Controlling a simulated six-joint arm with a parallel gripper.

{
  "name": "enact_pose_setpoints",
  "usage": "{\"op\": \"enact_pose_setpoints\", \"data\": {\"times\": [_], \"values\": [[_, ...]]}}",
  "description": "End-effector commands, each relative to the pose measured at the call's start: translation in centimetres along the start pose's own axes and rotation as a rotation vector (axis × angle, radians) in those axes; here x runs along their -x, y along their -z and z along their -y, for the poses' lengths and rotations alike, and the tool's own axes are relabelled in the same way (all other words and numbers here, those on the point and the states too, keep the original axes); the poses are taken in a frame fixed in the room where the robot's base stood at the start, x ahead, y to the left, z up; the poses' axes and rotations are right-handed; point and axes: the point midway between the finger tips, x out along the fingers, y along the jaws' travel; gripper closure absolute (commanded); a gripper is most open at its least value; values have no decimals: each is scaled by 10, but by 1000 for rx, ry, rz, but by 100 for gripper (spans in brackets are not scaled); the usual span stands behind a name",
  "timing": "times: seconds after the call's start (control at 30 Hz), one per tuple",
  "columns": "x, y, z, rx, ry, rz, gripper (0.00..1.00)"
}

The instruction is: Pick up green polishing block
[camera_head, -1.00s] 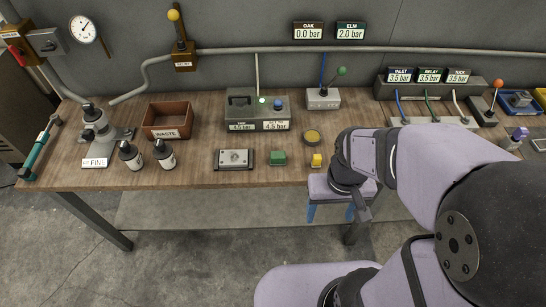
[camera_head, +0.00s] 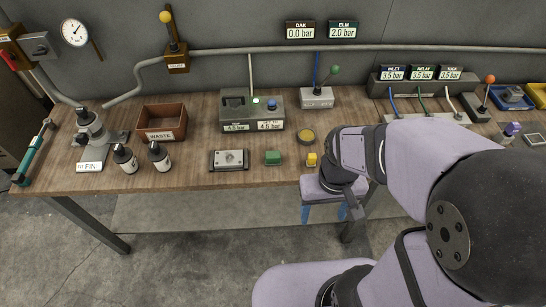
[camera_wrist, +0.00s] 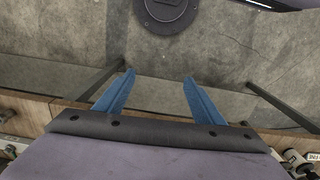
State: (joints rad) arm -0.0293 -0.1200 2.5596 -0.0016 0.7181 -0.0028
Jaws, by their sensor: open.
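The green polishing block (camera_head: 272,158) lies near the front edge of the wooden bench in the head view. It sits between a metal plate with a round knob (camera_head: 229,160) on its left and a small yellow block (camera_head: 311,159) on its right. My gripper (camera_head: 324,213) hangs in front of the bench edge, below and right of the green block, apart from it. Its two blue fingers are spread and empty. In the wrist view my gripper (camera_wrist: 159,76) shows open over the floor and bench edge; the green block is not visible there.
A round tin (camera_head: 306,136) stands behind the yellow block. A grey box with gauges (camera_head: 252,110) is behind the green block. My arm covers the bench's right front.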

Motion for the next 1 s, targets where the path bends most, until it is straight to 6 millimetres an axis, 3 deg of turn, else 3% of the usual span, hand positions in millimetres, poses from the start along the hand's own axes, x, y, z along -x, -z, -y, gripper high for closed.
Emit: {"op": "enact_pose_setpoints", "data": {"times": [0.2, 0.33, 0.47, 0.6, 0.7, 0.8, 0.9, 1.0], "values": [[-28, -20, 16, 81, -7, 154, 38], [-44, 2, 30, 141, -17, 200, 38], [-60, 55, 51, 196, -25, 184, 38], [-69, 124, 74, 200, -29, 109, 38], [-62, 173, 84, 167, -26, 31, 38], [-39, 218, 92, 125, -16, -68, 38], [-18, 248, 98, 71, -5, -139, 38], [-17, 249, 97, 3, -3, -138, 38]]}}
